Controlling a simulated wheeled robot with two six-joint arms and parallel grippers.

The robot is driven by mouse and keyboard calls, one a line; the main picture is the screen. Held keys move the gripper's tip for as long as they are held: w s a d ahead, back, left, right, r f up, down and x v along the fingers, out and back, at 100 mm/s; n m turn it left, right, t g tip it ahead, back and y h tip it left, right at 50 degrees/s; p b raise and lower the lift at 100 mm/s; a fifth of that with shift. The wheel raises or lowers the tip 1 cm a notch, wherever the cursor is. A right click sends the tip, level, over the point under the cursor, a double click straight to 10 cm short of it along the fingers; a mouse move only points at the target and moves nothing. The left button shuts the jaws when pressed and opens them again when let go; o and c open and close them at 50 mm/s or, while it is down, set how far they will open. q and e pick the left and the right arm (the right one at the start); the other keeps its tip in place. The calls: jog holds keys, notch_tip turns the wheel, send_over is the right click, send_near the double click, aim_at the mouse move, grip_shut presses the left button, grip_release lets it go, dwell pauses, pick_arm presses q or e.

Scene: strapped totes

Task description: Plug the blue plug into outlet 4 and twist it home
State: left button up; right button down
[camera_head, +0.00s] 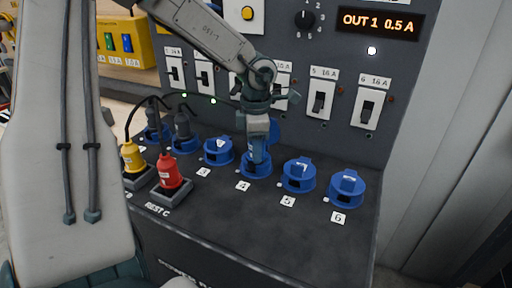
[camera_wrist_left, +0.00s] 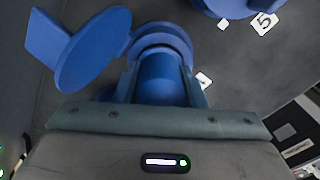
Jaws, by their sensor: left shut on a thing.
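The blue plug (camera_head: 258,148) stands upright at the mouth of outlet 4 (camera_head: 256,171), its lower end inside or against the socket; how deep cannot be told. My left gripper (camera_head: 258,122) is shut on the plug from above. In the left wrist view the plug (camera_wrist_left: 160,78) sits between the two fingers (camera_wrist_left: 160,92), lined up with the blue ring of outlet 4 (camera_wrist_left: 162,34). The open round lid of outlet 4 (camera_wrist_left: 92,48) stands beside it, and shows behind the plug in the head view. My right gripper is not in view.
Outlet 5 (camera_head: 298,176) and outlet 6 (camera_head: 347,189) are to the right, lids down. A blue outlet (camera_head: 218,152) is to the left. A yellow plug (camera_head: 132,157) and a red plug (camera_head: 170,172) stand in rests. Breaker switches (camera_head: 319,102) line the panel behind; a display (camera_head: 380,22) reads OUT 1 0.5 A.

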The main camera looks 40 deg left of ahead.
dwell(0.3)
pick_arm(q)
jog(key=shift+m, duration=0.7)
jog(key=shift+r+m, duration=0.1)
jog(key=shift+m, duration=0.7)
grip_shut()
jog(key=shift+m, duration=1.5)
jog(key=shift+m, duration=0.6)
